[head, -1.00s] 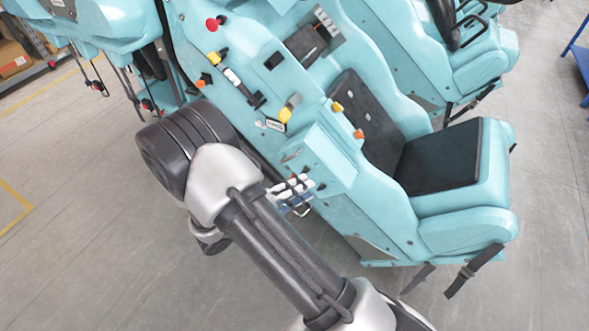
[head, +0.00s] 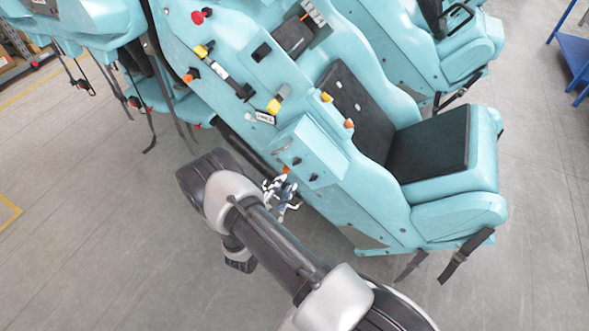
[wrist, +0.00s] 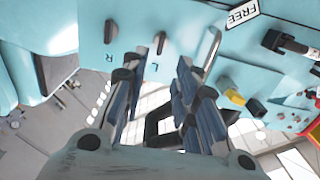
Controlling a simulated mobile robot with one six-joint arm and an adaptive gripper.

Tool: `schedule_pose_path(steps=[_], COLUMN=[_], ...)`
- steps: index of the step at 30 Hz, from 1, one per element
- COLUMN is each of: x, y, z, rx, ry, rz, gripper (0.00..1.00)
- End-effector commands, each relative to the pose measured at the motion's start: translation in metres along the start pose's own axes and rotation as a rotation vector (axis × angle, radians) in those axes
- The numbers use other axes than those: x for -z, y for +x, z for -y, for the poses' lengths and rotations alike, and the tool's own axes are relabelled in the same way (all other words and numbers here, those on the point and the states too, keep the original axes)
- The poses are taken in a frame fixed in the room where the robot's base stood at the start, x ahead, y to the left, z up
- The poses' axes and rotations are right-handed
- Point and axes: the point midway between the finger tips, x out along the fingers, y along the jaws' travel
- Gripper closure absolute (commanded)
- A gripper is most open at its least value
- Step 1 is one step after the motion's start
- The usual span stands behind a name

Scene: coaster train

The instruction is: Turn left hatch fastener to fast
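The turquoise coaster car's end panel (head: 310,150) carries small dark fasteners. In the wrist view, the dark fastener (wrist: 160,42) by the letter L stands upright, just beyond and between my fingertips. A second dark fastener (wrist: 110,31) by the letter R is to its left. I cannot tell whether either is fast or free. My gripper (wrist: 162,64) is open, with its fingers on either side of the L letter and nothing held. In the head view my gripper (head: 279,190) is beside the panel's lower left face.
A silver handle (wrist: 208,46) stands right of the L fastener. A FREE label (wrist: 243,14) and a yellow-tipped part (wrist: 235,97) are farther right. A black seat (head: 430,150) is on the car's right. Bare floor (head: 130,260) lies left and in front.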

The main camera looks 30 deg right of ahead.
Motion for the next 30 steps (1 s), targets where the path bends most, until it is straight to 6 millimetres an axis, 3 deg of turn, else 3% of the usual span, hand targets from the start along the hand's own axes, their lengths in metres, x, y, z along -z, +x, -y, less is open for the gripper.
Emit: schedule_pose_path(steps=[6,12,25,30], x=[0.001,0.0,0.0,0.0], y=[0.049,0.077,0.088,0.088], z=[-0.001,-0.001,0.0,0.0], rx=[-0.003,-0.001,0.0,0.0], ry=[0.004,0.003,0.001,0.001], rz=[-0.005,-0.002,0.0,0.0], gripper=[0.72,0.72,0.72,0.82])
